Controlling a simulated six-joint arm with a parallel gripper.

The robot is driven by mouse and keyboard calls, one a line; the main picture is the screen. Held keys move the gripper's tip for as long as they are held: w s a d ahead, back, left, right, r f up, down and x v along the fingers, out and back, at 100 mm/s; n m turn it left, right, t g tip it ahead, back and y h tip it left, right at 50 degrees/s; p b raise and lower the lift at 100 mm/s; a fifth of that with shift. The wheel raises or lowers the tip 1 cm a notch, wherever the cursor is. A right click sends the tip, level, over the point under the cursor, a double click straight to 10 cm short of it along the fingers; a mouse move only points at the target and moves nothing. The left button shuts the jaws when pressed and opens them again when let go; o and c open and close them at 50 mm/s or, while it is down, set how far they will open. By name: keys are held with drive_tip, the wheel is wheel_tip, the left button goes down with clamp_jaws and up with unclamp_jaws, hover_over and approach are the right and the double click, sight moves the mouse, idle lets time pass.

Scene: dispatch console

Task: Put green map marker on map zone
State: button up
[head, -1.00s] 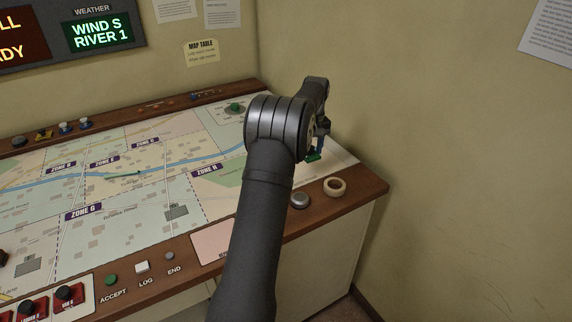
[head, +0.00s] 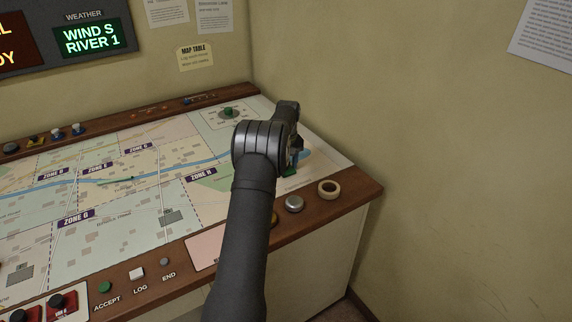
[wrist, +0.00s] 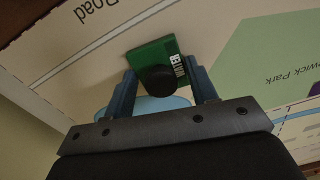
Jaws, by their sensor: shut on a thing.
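The green map marker (wrist: 149,53) is a flat green block with a dark round knob and white lettering. My gripper (wrist: 158,72) is shut on it, one finger on each side of the knob. In the head view a small part of the green marker (head: 290,170) shows beside my arm, over the right end of the map (head: 132,210); my arm hides most of the gripper. I cannot tell whether the marker touches the map. The map carries several zones with purple labels, among them Zone H (head: 202,174) and Zone G (head: 76,218).
A tape roll (head: 329,189) and a silver button (head: 293,204) sit on the wooden front rim at right. A round green thing (head: 229,111) stands on the map's far corner. The wall closes the right side.

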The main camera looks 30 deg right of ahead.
drive_tip(key=shift+f, duration=0.15)
drive_tip(key=o, duration=1)
wheel_tip(320, 180, up, 12)
drive_tip(key=shift+d+r, duration=0.2)
